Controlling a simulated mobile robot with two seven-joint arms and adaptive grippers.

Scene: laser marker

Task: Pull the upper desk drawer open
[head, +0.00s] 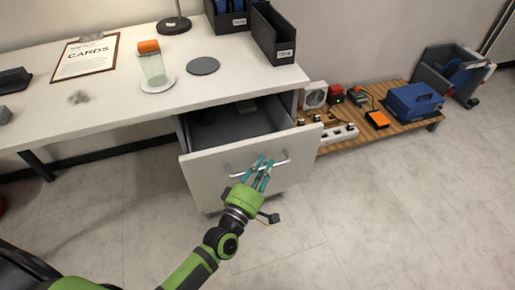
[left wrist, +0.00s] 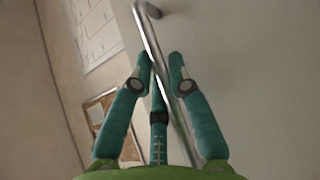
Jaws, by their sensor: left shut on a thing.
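The upper desk drawer (head: 200,167) stands pulled out from under the right end of the white desk (head: 120,120). Its grey inside is visible, with a small object near the back that I cannot identify. A metal bar handle (head: 280,162) runs across its white front. My left gripper (head: 262,164) is at the middle of this handle, its teal fingers around the bar. In the left wrist view the fingers (left wrist: 160,68) close on the handle (left wrist: 150,35) from both sides. My right gripper is not in view.
A low wooden platform (head: 375,132) with a blue case (head: 412,102), a power strip (head: 338,133) and other items stands to the right of the drawer. The floor in front is clear.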

